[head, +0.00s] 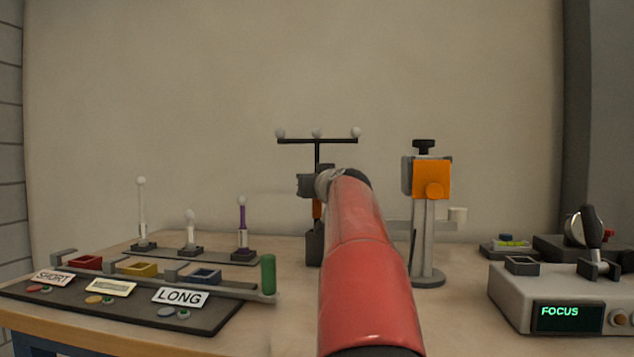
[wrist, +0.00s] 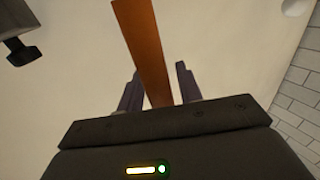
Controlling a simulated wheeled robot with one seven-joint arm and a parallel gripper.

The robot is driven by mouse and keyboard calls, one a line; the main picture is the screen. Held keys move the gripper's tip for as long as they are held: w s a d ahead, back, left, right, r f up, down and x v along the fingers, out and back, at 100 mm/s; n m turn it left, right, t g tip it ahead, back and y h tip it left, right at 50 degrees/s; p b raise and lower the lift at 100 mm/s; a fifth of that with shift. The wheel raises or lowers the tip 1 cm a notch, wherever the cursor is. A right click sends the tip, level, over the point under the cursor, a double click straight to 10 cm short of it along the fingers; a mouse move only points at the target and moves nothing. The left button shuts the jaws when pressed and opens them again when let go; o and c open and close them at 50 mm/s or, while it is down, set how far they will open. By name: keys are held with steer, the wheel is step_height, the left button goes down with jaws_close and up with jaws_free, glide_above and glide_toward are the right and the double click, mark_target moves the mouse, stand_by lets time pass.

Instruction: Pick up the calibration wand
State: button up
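My red arm hides part of this area. In the wrist view the orange handle (wrist: 146,45) passes between the two fingers of my gripper (wrist: 159,80). Small gaps show on both sides of the handle, so the fingers are open around it.
An orange device on a grey stand (head: 432,180) is close right of my arm. Small posts with white balls (head: 190,230) stand at left, behind a labelled panel (head: 215,318). A FOCUS box (head: 510,295) sits at right. The table between panel and arm is clear.

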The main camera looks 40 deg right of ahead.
steer(key=c, duration=0.7)
steer(key=shift+o, duration=0.2)
steer(key=shift+r, duration=0.1)
step_height(320, 180, up, 20)
steer(key=p, duration=1.1)
